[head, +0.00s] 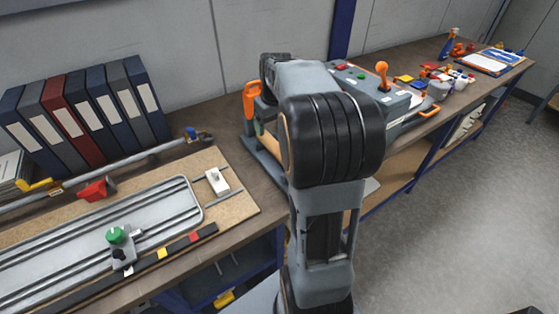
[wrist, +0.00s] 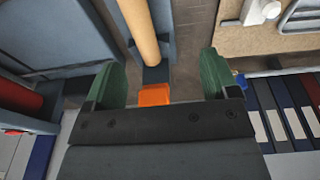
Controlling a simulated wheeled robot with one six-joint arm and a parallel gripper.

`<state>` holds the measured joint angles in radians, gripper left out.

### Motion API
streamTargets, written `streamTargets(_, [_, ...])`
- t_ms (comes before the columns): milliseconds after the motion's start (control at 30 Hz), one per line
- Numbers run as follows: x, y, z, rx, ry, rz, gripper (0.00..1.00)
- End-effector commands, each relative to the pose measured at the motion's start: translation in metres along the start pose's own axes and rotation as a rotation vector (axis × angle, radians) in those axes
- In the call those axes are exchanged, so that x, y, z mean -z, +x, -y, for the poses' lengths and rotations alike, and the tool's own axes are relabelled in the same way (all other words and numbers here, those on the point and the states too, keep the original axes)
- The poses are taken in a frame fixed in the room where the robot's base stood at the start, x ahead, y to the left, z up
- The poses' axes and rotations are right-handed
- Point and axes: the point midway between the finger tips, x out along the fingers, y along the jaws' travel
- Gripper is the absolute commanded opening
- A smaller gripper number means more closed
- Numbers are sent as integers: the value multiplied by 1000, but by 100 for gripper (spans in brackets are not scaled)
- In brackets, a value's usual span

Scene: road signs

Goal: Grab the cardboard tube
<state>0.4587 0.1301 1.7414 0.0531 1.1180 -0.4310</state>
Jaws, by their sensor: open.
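The cardboard tube (wrist: 141,32) is a plain tan cylinder in the wrist view. It runs from the top edge down to between my fingertips, a little left of the middle. My gripper (wrist: 161,62) is open, with one green finger on each side of the tube's near end and a gap on both sides. I cannot tell how far the tube lies below the fingers. In the head view my arm hides most of the tube and the gripper.
An orange part (wrist: 155,95) lies between the fingers near the palm. An orange handle (head: 250,100) stands left of my arm. A grey control box (head: 372,90) with an orange knob is to the right. Several binders (head: 85,115) and a board with rails (head: 240,205) are at left.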

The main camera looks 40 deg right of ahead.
Motion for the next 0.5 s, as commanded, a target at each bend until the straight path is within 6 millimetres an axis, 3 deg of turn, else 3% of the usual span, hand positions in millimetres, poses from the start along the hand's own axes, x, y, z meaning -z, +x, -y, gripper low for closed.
streamTargets(33, [3, 16, -15, 4, 7, 14, 80])
streamTargets(200, [9, 37, -40, 15, 9, 37, 80])
streamTargets(500, [7, 89, -46, 18, 10, 43, 80])
